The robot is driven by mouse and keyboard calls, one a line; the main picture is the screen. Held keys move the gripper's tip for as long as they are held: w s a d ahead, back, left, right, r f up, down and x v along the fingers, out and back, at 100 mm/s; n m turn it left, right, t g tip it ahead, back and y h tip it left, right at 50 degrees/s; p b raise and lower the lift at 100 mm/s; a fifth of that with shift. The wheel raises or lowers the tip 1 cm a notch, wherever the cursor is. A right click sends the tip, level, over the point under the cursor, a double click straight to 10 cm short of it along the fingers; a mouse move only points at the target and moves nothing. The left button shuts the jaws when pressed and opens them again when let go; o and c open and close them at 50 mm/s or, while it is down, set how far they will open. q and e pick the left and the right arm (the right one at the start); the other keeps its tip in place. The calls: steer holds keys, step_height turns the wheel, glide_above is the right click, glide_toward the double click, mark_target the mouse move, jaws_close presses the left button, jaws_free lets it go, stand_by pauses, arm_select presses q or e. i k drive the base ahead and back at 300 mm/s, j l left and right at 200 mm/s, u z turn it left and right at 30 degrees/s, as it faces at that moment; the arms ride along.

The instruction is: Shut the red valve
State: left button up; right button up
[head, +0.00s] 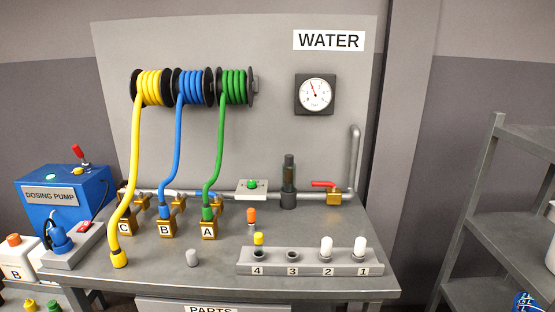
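The red valve (324,184) is at the right back of the grey workbench. Its red lever lies about level and points left from a brass body (334,198). The body sits on a grey pipe (355,160) that bends up the back panel at the right. The lever looks roughly in line with the pipe's run along the bench. A second red lever (78,152) stands tilted on top of the blue dosing pump (65,195) at the left. Neither of my grippers is in the head view.
A dark upright cylinder (289,180) and a green-button box (252,188) stand left of the valve. A numbered rack (310,268) with white and yellow-topped pieces is in front. Yellow, blue and green hoses hang at the left. Metal shelves (510,180) stand at the right.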

mark_target(322, 184)
steer(key=i+l+z, duration=0.1)
steer(key=l+z, duration=0.15)
steer(key=i+l+z, duration=0.2)
steer(key=l, duration=0.2)
steer(key=l+z, duration=0.25)
